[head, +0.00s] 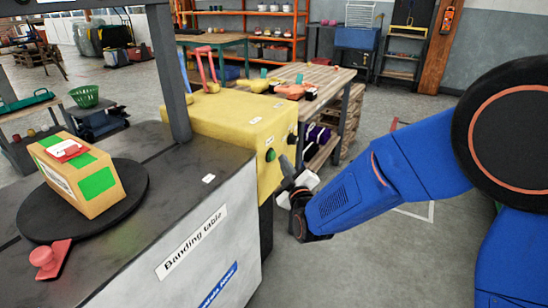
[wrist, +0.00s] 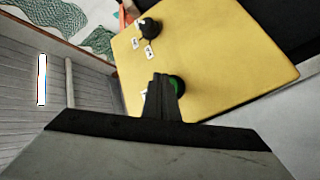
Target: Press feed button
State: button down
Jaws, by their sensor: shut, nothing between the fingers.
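The green button (head: 270,155) sits on the end face of a yellow control box (head: 225,115) at the edge of the banding table. In the wrist view my gripper (wrist: 163,80) points at the yellow face and overlaps the button's left side. I cannot tell whether the tips touch it. A black knob (wrist: 148,28) sits on the same face, apart from my fingers.
A wooden bench (head: 325,78) with several items stands behind the yellow box. Floor is clear to the right.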

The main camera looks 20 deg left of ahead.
jog(key=shift+a, duration=0.1)
jog(key=shift+a, duration=0.3)
jog(key=shift+a, duration=0.55)
dwell(1.0)
jog(key=shift+d, duration=0.95)
jog(key=shift+d, duration=0.15)
jog(key=d, duration=0.4)
jog(key=shift+s+d, duration=0.2)
jog(key=shift+d, duration=0.15)
dwell(0.8)
